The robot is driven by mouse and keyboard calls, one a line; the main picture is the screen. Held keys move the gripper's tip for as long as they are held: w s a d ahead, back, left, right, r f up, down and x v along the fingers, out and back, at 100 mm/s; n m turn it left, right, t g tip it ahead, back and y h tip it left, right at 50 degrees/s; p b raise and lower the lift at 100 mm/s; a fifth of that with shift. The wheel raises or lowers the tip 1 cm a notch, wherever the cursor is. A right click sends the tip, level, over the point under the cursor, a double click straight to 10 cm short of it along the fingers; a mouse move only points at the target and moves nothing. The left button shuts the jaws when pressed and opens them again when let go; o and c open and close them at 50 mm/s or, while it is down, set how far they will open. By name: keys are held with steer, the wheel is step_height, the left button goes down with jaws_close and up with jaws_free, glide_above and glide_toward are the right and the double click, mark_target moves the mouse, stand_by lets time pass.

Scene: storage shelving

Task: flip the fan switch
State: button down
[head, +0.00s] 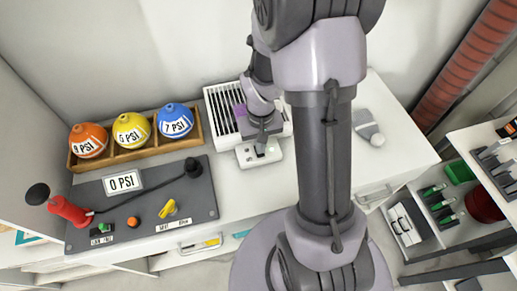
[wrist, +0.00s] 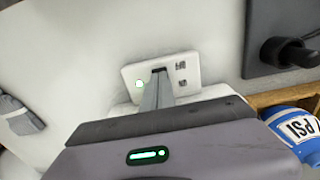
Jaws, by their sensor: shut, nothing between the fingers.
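A small white switch plate (head: 246,158) lies on the white counter, in front of a white slatted box (head: 216,108) that looks like the fan unit. My gripper (head: 261,150) points down at the plate, its fingers shut and empty. In the wrist view the fingertips (wrist: 160,74) reach the middle of the plate (wrist: 128,73), at a dark slot. The switch lever itself is hidden behind them, and I cannot tell whether they touch it. A pale greenish round light (wrist: 139,84) and small dark markings (wrist: 181,74) show on the plate.
Left of the plate are a grey control panel (head: 150,190) with a "0 PSI" display and a wooden tray (head: 147,155) holding orange, yellow and blue balls. A grey-white object (head: 368,128) lies to the right. The counter (head: 235,195) in front is clear.

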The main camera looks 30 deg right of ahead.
steer(key=shift+f+b, duration=0.6)
steer(key=shift+f, duration=0.15)
steer(key=shift+r, duration=0.1)
step_height(320, 180, up, 7)
steer(key=p, duration=0.6)
stand_by(0.3)
steer(key=a+r+t, duration=0.2)
steer(key=a+r, duration=0.3)
steer(key=r, duration=0.7)
steer(key=s+a+r+m+t+y, duration=0.1)
steer(key=s+a+r+t+y, duration=0.1)
steer(key=s+a+r, duration=0.7)
step_height(320, 180, up, 3)
steer(key=shift+s+a+f+t, duration=0.1)
steer(key=shift+s+a+t, duration=0.2)
steer(key=shift+s+t, duration=0.75)
